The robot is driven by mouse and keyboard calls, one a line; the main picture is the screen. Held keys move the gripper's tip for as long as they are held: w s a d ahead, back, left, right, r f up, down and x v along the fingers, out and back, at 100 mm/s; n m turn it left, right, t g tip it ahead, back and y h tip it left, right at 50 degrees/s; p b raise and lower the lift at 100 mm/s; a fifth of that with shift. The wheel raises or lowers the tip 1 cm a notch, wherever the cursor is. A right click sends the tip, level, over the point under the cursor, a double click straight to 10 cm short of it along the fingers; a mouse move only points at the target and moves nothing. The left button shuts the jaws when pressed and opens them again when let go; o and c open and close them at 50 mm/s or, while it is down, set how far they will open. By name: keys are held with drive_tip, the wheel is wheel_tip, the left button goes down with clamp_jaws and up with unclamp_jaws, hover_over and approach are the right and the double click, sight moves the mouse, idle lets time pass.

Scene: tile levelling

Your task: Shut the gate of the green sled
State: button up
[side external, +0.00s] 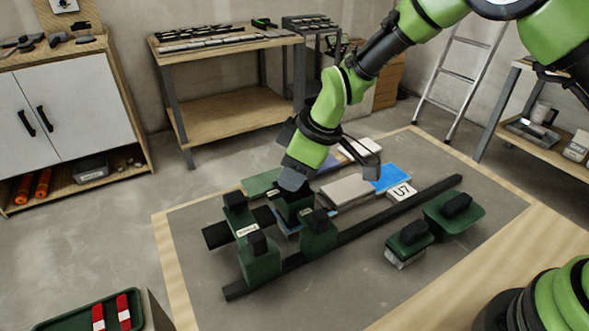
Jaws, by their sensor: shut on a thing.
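The green sled (260,265) sits at the left part of the mat, against a long black rail. It shows several dark green blocks with black knobs and a small white label (247,229). My gripper (294,188) points down at the sled's far side and is shut on a dark green part with a black top (294,210), among the other blocks. The fingers are dark and partly hidden. I cannot tell which part is the gate, or whether it is open. A bluish piece (287,229) shows low between the blocks.
The black rail (370,228) runs diagonally across the grey mat (350,285). Behind it lie a blue tile (392,177), a tile marked U7 (402,191) and pale tiles (347,190). Two green tools with black knobs (453,212) (408,241) stand at right. The front mat is clear.

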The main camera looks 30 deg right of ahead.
idle(0.4)
drive_tip(key=o, duration=0.9)
drive_tip(key=shift+o, duration=0.2)
drive_tip(key=v, duration=1)
